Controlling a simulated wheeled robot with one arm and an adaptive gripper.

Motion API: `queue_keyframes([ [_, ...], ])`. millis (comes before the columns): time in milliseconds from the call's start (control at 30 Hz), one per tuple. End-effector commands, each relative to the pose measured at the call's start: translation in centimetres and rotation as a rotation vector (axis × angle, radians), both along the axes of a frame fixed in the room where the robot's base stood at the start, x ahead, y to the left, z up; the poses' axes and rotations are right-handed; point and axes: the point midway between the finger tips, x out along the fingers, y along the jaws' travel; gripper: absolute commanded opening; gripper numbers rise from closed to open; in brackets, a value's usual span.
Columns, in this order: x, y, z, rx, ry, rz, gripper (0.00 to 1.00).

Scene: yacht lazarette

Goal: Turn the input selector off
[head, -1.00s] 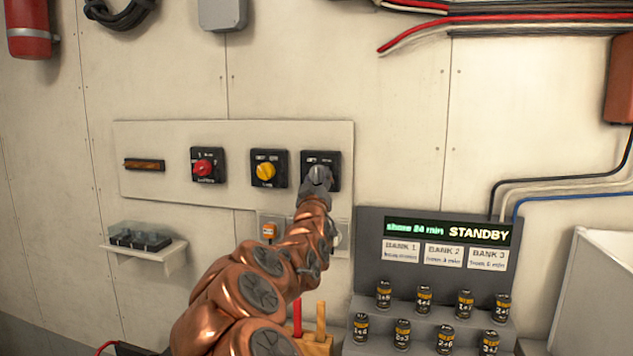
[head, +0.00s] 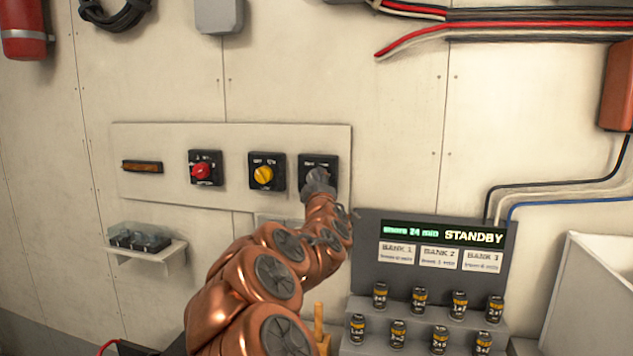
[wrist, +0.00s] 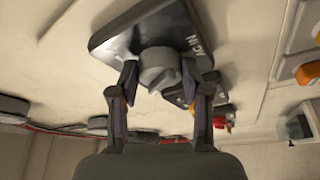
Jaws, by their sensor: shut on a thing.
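The input selector (head: 328,162) is the rightmost black square switch plate on the pale wall panel. In the wrist view the plate (wrist: 120,45) carries the lettering "AC IN" and a round grey knob (wrist: 158,66). My gripper (wrist: 160,74) is shut on this knob, one finger on each side of it. In the head view my gripper (head: 318,181) covers the knob and the lower part of the plate. The position the knob points to is hidden there.
Left of it on the panel (head: 225,193) are a yellow-knob switch (head: 263,174), a red-knob switch (head: 202,171) and a brown bar (head: 142,167). Below right stands a STANDBY display unit (head: 370,250) with several small cans. A shelf (head: 170,251) sits lower left.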

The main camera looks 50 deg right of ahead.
Motion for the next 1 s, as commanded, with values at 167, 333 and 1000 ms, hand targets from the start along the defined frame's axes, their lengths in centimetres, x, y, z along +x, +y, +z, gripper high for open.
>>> queue_keyframes([
  [167,0.04,0.07,0.14,-0.006,0.005,0.002,0.13],
  [333,0.03,0.06,0.13,-0.005,0.005,0.001,0.13],
  [1000,-0.09,0.06,0.03,-0.003,0.005,0.000,0.73],
])
